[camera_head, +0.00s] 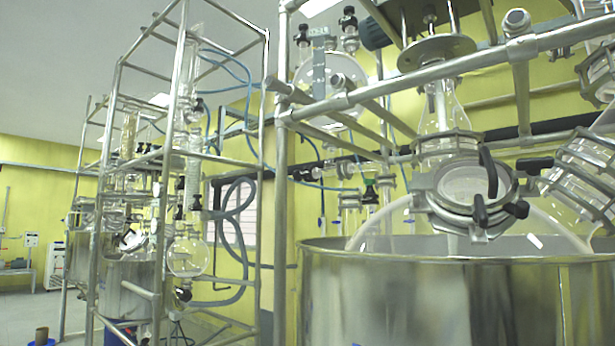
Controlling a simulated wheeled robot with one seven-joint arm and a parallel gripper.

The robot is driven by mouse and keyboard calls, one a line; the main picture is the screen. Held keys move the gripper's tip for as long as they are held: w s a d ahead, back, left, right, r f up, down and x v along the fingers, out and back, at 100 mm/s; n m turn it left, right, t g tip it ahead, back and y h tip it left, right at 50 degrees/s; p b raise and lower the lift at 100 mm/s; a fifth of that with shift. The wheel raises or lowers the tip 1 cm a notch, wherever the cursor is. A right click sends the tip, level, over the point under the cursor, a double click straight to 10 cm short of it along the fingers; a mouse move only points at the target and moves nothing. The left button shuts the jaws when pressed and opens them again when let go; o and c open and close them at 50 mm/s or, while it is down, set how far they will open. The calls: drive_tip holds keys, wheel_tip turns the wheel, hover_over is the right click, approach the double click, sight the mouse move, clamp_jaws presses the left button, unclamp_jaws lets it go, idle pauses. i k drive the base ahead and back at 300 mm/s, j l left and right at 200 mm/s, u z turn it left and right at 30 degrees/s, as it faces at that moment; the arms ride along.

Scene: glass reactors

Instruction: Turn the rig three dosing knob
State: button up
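My gripper is not in view. A large glass reactor rig fills the right side, with a wide steel vessel (450,300) and a clear glass dome (545,240) in it. A clamped round port (465,188) on top carries several black handles (487,172). Black knobs (349,18) sit on glassware high up behind the frame. A valve with a green part (370,190) hangs further back, in the middle. No label tells which rig is number three, and I cannot tell which of these is the dosing knob.
A second rig with a tall steel frame (265,200), a round glass flask (188,256) and a steel vessel (130,285) stands at left. Blue hoses loop between the rigs.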

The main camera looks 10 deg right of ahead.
sight(295, 176)
drive_tip(key=i+j+u, duration=0.85)
drive_tip(key=i, duration=0.4)
drive_tip(key=i+u, duration=0.35)
drive_tip(key=i, duration=0.35)
drive_tip(key=i+j+z, duration=0.1)
drive_tip(key=i+z, duration=0.3)
drive_tip(key=i+j+z, duration=0.25)
drive_tip(key=i+z, duration=0.2)
drive_tip(key=i+j+z, duration=0.2)
drive_tip(key=z, duration=0.25)
drive_tip(key=i+j+z, duration=0.25)
drive_tip(key=z, duration=0.15)
drive_tip(key=i+j+z, duration=0.15)
drive_tip(key=j+z, duration=0.3)
drive_tip(key=i+j+z, duration=0.1)
drive_tip(key=j+z, duration=0.2)
drive_tip(key=z, duration=0.15)
drive_tip(key=j+z, duration=0.25)
drive_tip(key=j, duration=0.25)
drive_tip(key=k+l+z, duration=0.25)
drive_tip(key=l+z, duration=0.25)
drive_tip(key=l, duration=1.3)
drive_tip(key=i+l+z, duration=0.1)
drive_tip(key=l+z, duration=0.4)
drive_tip(key=l, duration=1.25)
drive_tip(key=u, duration=0.15)
